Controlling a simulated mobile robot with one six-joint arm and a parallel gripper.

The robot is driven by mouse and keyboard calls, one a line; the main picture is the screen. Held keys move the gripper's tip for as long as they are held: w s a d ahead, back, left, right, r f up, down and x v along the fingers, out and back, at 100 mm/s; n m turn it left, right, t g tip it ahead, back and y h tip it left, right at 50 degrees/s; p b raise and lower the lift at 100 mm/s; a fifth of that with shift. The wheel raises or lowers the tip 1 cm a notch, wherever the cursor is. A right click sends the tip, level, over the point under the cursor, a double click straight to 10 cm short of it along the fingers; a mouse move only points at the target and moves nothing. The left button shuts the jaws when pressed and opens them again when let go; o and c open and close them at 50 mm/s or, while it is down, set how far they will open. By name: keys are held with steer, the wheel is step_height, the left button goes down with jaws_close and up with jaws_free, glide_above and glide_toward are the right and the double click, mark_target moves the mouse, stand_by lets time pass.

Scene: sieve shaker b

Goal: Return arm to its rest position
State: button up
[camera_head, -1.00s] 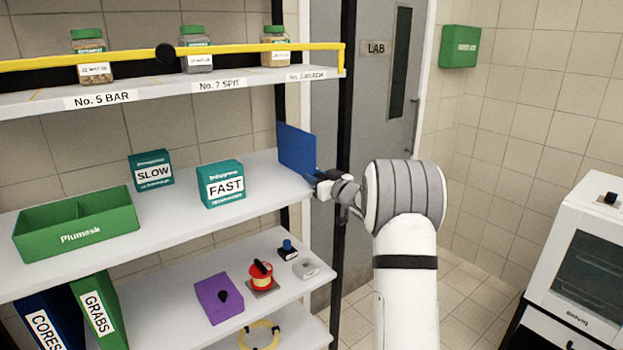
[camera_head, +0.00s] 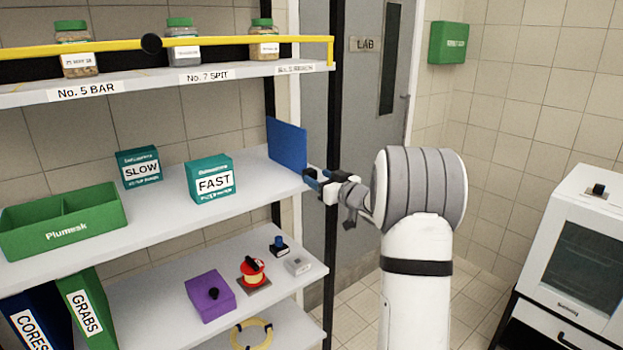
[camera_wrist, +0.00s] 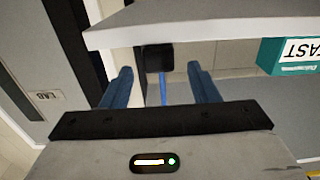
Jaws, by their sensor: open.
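My gripper (camera_head: 314,179) is open and empty at the right end of the middle shelf, just right of a blue upright panel (camera_head: 287,145). In the wrist view my gripper (camera_wrist: 160,82) shows two blue fingers spread apart. A thin blue strip (camera_wrist: 163,88), which looks like the panel seen edge-on, shows in the gap between them. The fingers look clear of the panel, though the exact distance cannot be told. My arm stands extended in front of the doorway.
The middle shelf (camera_head: 150,226) holds a green bin (camera_head: 75,237), a SLOW box (camera_head: 139,167) and a FAST box (camera_head: 211,178). A purple box (camera_head: 209,298) is on the shelf below. A white oven-like machine (camera_head: 580,265) stands right. Floor between is clear.

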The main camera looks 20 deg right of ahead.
steer(key=shift+v, duration=0.85)
steer(key=shift+a+r+h, duration=0.1)
steer(key=shift+r+h, duration=0.15)
steer(key=shift+h, duration=0.05)
steer(key=s+a+f+m+g+h, duration=0.1)
steer(key=s+a+g, duration=0.3)
steer(key=s, duration=0.9)
steer(key=s+a+f+m+g+h, duration=0.1)
steer(key=s+a+f+g, duration=0.3)
steer(key=s, duration=1)
steer(key=s+a+f+m+g+h, duration=0.1)
steer(key=s+a+f+g+h, duration=0.2)
steer(key=s, duration=1.1)
steer(key=a+g, duration=0.3)
steer(key=a, duration=0.3)
steer(key=shift+a+m, duration=0.3)
